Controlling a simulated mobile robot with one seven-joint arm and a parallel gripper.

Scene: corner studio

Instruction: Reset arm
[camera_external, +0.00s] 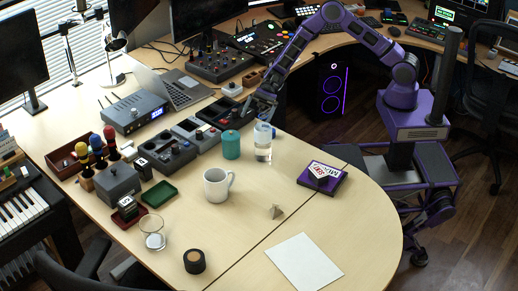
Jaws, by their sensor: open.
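My purple arm reaches from the right over the back of the wooden desk (300,213).
A white mug (215,187), a purple box (322,178) with a card on it, a white sheet (304,263) and a glass (152,234) stand on the desk. A laptop (178,89) is behind. The front right desk is mostly clear.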

